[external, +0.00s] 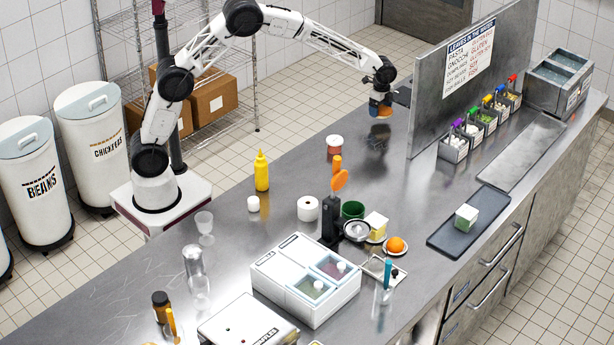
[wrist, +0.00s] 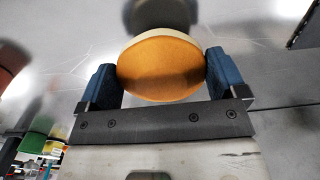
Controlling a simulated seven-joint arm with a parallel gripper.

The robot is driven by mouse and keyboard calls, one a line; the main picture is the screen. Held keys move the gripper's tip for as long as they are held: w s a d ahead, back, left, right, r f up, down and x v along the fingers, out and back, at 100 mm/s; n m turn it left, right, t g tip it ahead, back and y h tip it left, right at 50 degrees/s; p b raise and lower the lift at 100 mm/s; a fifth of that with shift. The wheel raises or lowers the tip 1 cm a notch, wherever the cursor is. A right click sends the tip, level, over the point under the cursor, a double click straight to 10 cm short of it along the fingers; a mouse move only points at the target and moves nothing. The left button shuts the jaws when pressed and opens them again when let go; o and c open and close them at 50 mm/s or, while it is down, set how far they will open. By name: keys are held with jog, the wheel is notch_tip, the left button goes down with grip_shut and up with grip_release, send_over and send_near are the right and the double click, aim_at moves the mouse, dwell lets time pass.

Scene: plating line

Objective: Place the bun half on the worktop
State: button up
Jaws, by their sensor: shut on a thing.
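The bun half (wrist: 160,68) is a round orange-brown disc with a paler rim, seen in the wrist view. My gripper (wrist: 162,78) is shut on it, with one blue fingertip at each side. In the external view my gripper (external: 381,106) is at the far part of the steel worktop (external: 400,185), left of the upright sign panel. The bun half shows there as a small orange patch (external: 385,112) between the fingers. It appears held a little above the worktop, with a dark reflection below; the exact gap is hard to tell.
The sign panel (external: 470,75) stands close to the right of my gripper. A red-brown tub (external: 334,145) stands nearer the camera. The worktop around the gripper is mostly bare.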

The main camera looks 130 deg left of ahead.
aim_at(384, 120)
jog(key=shift+w+a, duration=0.25)
jog(key=shift+a, duration=0.1)
jog(key=shift+f, duration=0.1)
jog(key=shift+w+a, duration=0.15)
jog(key=shift+a, duration=0.05)
jog(key=shift+w+a+f, duration=0.1)
jog(key=shift+a+f, duration=0.05)
jog(key=shift+f, duration=1.6)
jog(key=shift+f, duration=0.15)
jog(key=o, duration=0.6)
